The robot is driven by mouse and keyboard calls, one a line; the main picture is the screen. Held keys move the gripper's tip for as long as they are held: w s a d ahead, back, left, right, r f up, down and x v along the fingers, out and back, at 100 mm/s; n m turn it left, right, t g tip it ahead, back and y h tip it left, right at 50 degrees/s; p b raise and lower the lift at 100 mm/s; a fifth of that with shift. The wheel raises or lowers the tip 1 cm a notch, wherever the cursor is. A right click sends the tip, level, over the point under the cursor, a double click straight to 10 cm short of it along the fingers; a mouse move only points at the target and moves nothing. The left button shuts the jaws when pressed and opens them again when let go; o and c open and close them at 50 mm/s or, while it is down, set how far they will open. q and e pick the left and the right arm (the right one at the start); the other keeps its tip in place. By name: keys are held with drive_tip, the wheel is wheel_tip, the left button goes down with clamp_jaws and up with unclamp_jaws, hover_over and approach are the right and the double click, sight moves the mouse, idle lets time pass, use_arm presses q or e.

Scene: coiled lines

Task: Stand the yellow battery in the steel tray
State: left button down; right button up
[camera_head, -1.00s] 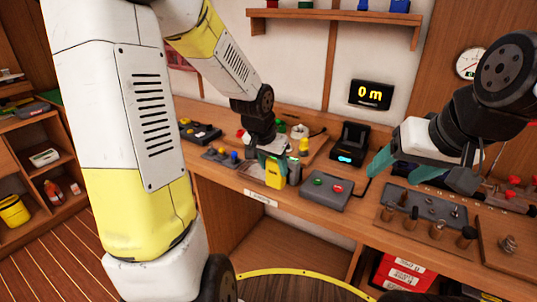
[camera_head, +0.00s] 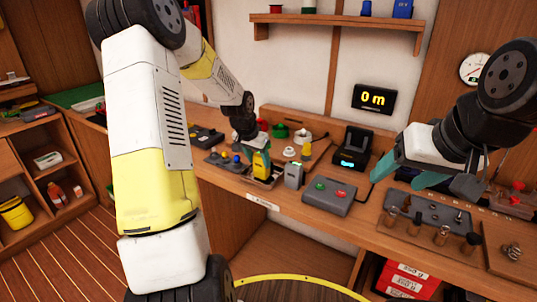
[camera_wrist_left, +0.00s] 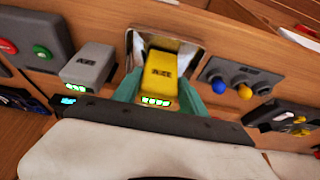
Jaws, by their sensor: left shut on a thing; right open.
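The yellow battery (camera_head: 261,166) is upright between the teal fingers of my left gripper (camera_head: 260,150), which is shut on it. The left wrist view shows the battery (camera_wrist_left: 160,70) from above, with green lights near its close edge. The steel tray's shiny rim (camera_wrist_left: 192,52) shows around and behind the battery there. The battery is over or inside the tray; I cannot tell whether its base touches the floor, which is hidden. My right gripper (camera_head: 404,172) is open and empty above the right part of the bench.
A grey battery (camera_head: 294,174) stands just right of the yellow one. A grey box with green and red buttons (camera_head: 329,195) is further right. A panel with coloured knobs (camera_head: 226,163) is close on the left. A black charger (camera_head: 354,146) stands behind.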

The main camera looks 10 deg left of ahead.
use_arm(q)
drive_tip(key=shift+f, duration=0.15)
drive_tip(key=c, duration=0.6)
unclamp_jaws()
drive_tip(key=shift+s+r, duration=0.1)
drive_tip(key=shift+r, duration=0.35)
drive_tip(key=v, duration=1.1)
drive_tip(key=s+d+r+n, duration=0.1)
drive_tip(key=s+d+r, duration=0.1)
drive_tip(key=s, duration=0.7)
drive_tip(key=s+d+r+n+t, duration=0.1)
drive_tip(key=s+r, duration=0.3)
drive_tip(key=s, duration=0.4)
drive_tip(key=s+d+r+n, duration=0.1)
drive_tip(key=s+d+r, duration=0.2)
drive_tip(key=s, duration=0.6)
drive_tip(key=shift+s+d+t+h, duration=0.3)
drive_tip(key=shift+s+d+t, duration=0.1)
drive_tip(key=shift+d, duration=0.15)
drive_tip(key=shift+r, duration=0.1)
